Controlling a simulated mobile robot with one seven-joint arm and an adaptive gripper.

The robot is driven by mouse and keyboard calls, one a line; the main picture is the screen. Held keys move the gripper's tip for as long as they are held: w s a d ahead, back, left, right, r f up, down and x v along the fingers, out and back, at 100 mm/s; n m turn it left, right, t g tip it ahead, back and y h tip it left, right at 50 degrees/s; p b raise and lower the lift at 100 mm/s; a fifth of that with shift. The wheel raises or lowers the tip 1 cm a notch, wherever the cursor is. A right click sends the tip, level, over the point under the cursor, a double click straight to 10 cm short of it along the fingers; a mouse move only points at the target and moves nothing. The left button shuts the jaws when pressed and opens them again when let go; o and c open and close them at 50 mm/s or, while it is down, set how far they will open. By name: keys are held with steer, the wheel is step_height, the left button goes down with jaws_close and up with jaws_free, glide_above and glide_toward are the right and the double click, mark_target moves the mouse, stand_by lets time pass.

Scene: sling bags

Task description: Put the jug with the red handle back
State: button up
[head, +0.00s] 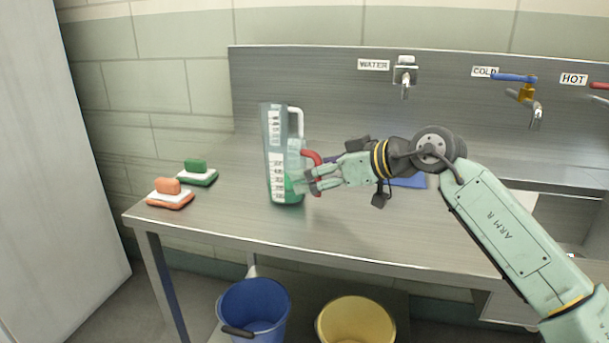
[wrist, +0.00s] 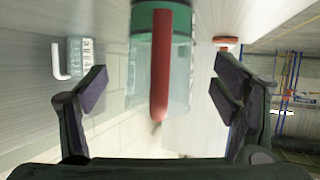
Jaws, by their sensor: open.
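The jug with the red handle (head: 313,158) is clear with a green lower part and stands on the steel counter, in front of my gripper (head: 306,182). In the wrist view the jug (wrist: 180,75) fills the middle, its red handle (wrist: 160,70) facing me. My gripper (wrist: 160,98) is open, with one finger on each side of the handle and clear gaps to it. A jug with a white handle (head: 297,118) overlaps it in the head view; it shows apart at the left of the wrist view (wrist: 80,58).
An orange sponge (head: 168,186) and a green sponge (head: 196,166) lie on white-topped bases at the counter's left. A blue flat item (head: 408,182) lies behind my arm. Taps (head: 405,75) are on the backsplash. Blue (head: 262,312) and yellow (head: 356,325) buckets stand below.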

steer(key=v, duration=0.8)
steer(key=shift+b, duration=0.4)
